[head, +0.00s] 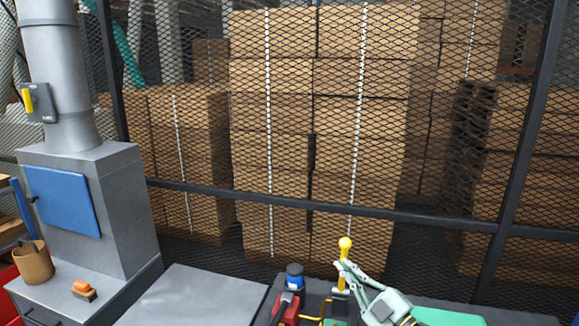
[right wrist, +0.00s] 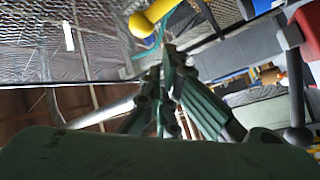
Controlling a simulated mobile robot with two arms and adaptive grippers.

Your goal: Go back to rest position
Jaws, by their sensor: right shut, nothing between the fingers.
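My right gripper (head: 346,270) is at the bottom of the head view, right of centre, its arm coming in from the lower right. Its fingertips are together and empty, beside a yellow-knobbed lever (head: 345,244); I cannot tell whether they touch it. In the right wrist view the shut green fingers (right wrist: 170,52) point up the picture, with the yellow knob (right wrist: 142,24) just past their tips. My left gripper is not in view.
A dark machine top carries a blue-capped part (head: 294,275) and a red part (head: 287,308). A grey metal surface (head: 195,298) lies left of it. A grey cabinet (head: 120,200) stands at the left. A mesh fence (head: 330,203) with stacked boxes (head: 270,150) behind it closes the back.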

